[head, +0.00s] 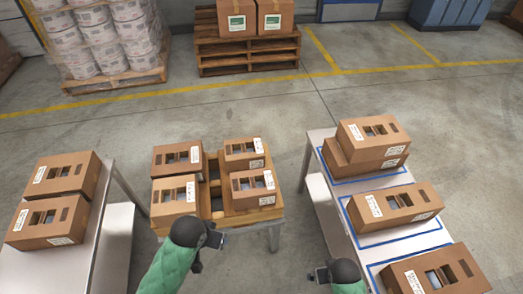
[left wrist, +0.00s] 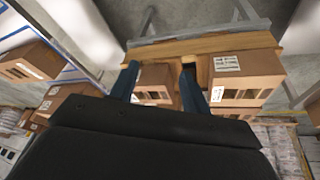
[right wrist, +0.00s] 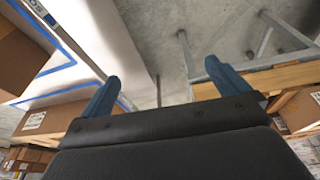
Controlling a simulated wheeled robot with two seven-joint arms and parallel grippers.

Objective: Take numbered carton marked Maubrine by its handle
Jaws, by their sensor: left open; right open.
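Brown cartons with white labels and cut-out openings in their tops stand on three tables. The lettering is too small to read, so I cannot tell which is marked Maubrine. On the middle pallet stand a back-left carton (head: 178,158), front-left carton (head: 174,199), back-right carton (head: 244,153) and front-right carton (head: 254,187). My left gripper (head: 218,238) is open and empty, just in front of this pallet. In the left wrist view a labelled carton (left wrist: 246,72) lies beyond its open fingers (left wrist: 160,78). My right gripper (head: 321,273) is open and empty between the middle and right tables.
The right table (head: 318,150) has blue-outlined areas and several cartons, two of them stacked at the back (head: 372,142). The left table (head: 60,272) holds two cartons. A wooden pallet (head: 212,200) lies under the middle cartons. Bare floor separates the tables.

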